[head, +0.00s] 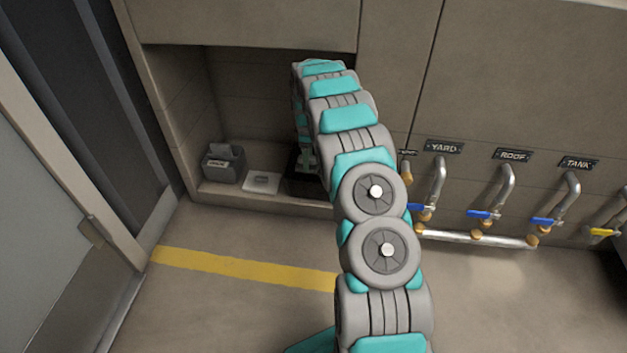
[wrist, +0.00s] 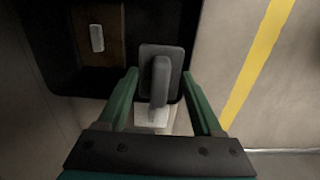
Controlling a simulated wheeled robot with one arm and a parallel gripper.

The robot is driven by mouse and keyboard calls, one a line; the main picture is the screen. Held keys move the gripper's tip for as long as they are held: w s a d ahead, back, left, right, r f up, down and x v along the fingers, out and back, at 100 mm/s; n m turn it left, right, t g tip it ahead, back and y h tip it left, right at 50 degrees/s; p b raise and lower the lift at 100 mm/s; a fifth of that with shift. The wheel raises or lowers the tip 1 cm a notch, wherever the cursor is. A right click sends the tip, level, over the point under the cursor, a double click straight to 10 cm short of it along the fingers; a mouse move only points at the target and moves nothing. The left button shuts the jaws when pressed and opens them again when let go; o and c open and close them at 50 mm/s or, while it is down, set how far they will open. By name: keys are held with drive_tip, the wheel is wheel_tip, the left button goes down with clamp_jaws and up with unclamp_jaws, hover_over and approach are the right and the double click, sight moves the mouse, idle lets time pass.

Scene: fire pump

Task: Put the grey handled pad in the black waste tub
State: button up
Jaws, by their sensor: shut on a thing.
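The grey handled pad (wrist: 175,62) is between the green fingers of my gripper (wrist: 160,72) in the wrist view, its upright handle towards the camera. My gripper is shut on it. The black waste tub (wrist: 62,82) fills the upper left of the wrist view, and the pad overlaps its lower right part. How high the pad is above the tub I cannot tell. In the head view the tub (head: 302,186) stands in the alcove, partly hidden by my arm. My gripper shows only in part there, and the pad cannot be made out.
A brown piece with a pale bar (wrist: 97,38) shows within the tub. Left of the tub are a pale flat plate (head: 262,182) and a grey holder (head: 223,165). Pipes with blue-handled valves (head: 483,214) stand to the right. The floor around the yellow line (head: 230,265) is clear.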

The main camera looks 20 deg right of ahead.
sight(313, 169)
drive_tip(key=shift+w+d+f, duration=0.1)
drive_tip(key=shift+d+f, duration=0.2)
drive_tip(key=shift+d, duration=0.25)
drive_tip(key=shift+w+d+f, duration=0.1)
drive_tip(key=shift+d+f, duration=0.15)
drive_tip(key=shift+d, duration=0.25)
wheel_tip(313, 169, down, 5)
drive_tip(key=shift+f+b, duration=0.1)
drive_tip(key=shift+b, duration=0.3)
drive_tip(key=shift+d+f+b, duration=0.15)
drive_tip(key=shift+f+b, duration=0.25)
drive_tip(key=shift+f, duration=2.25)
drive_tip(key=o, duration=1.3)
drive_tip(key=shift+r, duration=0.1)
wheel_tip(313, 169, up, 12)
drive_tip(key=shift+p, duration=0.75)
